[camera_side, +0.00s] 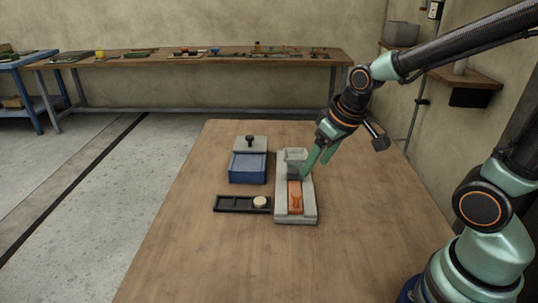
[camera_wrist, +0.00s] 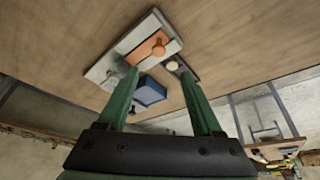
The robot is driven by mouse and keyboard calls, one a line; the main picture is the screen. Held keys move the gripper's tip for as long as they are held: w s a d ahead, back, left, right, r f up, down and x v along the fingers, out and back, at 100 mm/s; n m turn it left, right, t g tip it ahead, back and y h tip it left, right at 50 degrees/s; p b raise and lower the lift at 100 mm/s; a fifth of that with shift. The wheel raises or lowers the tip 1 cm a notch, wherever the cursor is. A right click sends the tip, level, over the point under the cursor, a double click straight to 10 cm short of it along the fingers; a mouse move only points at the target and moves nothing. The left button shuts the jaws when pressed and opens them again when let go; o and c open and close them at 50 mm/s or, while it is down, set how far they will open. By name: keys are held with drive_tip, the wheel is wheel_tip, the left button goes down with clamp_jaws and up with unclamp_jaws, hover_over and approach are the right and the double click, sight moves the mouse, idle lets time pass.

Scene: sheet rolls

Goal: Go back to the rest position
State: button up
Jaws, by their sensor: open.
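My gripper (camera_side: 315,168) is open, its two green fingers pointing down by the far part of the pale grey fixture (camera_side: 309,214). In the side view it overlaps the fixture's right edge, and I cannot tell whether it touches. In the wrist view the fingers (camera_wrist: 158,74) are spread apart with nothing held between them. The fixture carries an orange block with a knob (camera_side: 295,196), which also shows in the wrist view (camera_wrist: 150,50).
Left of the fixture is a blue box (camera_side: 247,175), with a grey plate with a black knob (camera_side: 250,142) behind it. A dark tray (camera_side: 231,204) nearer the front holds a round cream piece (camera_side: 260,202). The wooden table (camera_side: 210,260) is bare in front.

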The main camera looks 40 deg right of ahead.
drive_tip(key=shift+r, duration=0.15)
drive_tip(key=s+a+r+t, duration=0.1)
drive_tip(key=s+r, duration=0.4)
drive_tip(key=r, duration=0.2)
drive_tip(key=shift+s, duration=0.2)
